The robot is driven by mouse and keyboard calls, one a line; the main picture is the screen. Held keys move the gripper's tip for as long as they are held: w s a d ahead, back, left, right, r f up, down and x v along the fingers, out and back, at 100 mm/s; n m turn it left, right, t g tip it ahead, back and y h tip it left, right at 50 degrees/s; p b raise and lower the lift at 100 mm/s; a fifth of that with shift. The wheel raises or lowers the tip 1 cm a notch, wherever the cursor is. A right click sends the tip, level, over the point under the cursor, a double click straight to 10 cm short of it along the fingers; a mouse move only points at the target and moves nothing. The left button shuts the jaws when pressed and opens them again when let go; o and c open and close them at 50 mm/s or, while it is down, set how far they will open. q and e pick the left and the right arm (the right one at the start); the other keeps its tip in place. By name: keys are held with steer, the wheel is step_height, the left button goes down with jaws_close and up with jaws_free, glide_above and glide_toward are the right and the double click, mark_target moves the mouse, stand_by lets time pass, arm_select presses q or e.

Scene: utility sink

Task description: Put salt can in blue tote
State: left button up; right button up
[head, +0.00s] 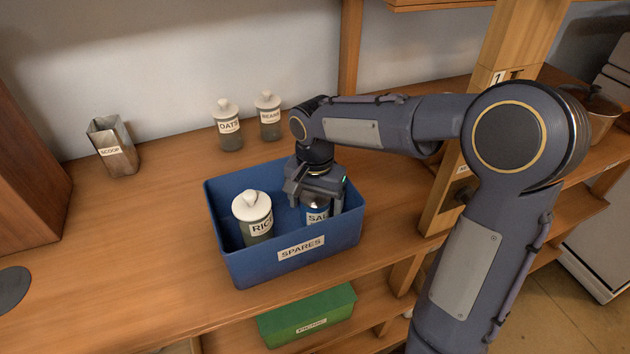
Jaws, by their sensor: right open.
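The blue tote (255,268), labelled SPARES, stands on the wooden counter. The salt can (316,216), blue with a label starting SAL, is inside the tote at its right side and looks upright. My right gripper (318,196) points down into the tote, directly over the can's top, with its fingers open around or just above it. The fingertips are partly hidden, so contact with the can cannot be told. A rice jar (255,222) with a white lid stands in the tote's left part. My left gripper is not in view.
Jars labelled OATS (229,130) and BEANS (269,118) stand behind the tote. A metal scoop holder (113,150) is at the back left. A green bin (308,315) sits on the shelf below. A wooden post (470,150) rises at right.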

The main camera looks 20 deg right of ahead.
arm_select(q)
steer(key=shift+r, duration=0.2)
arm_select(e)
step_height(320, 180, up, 11)
steer(key=shift+f, duration=0.2)
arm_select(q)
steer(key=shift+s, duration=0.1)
arm_select(e)
steer(key=shift+s+f, duration=0.1)
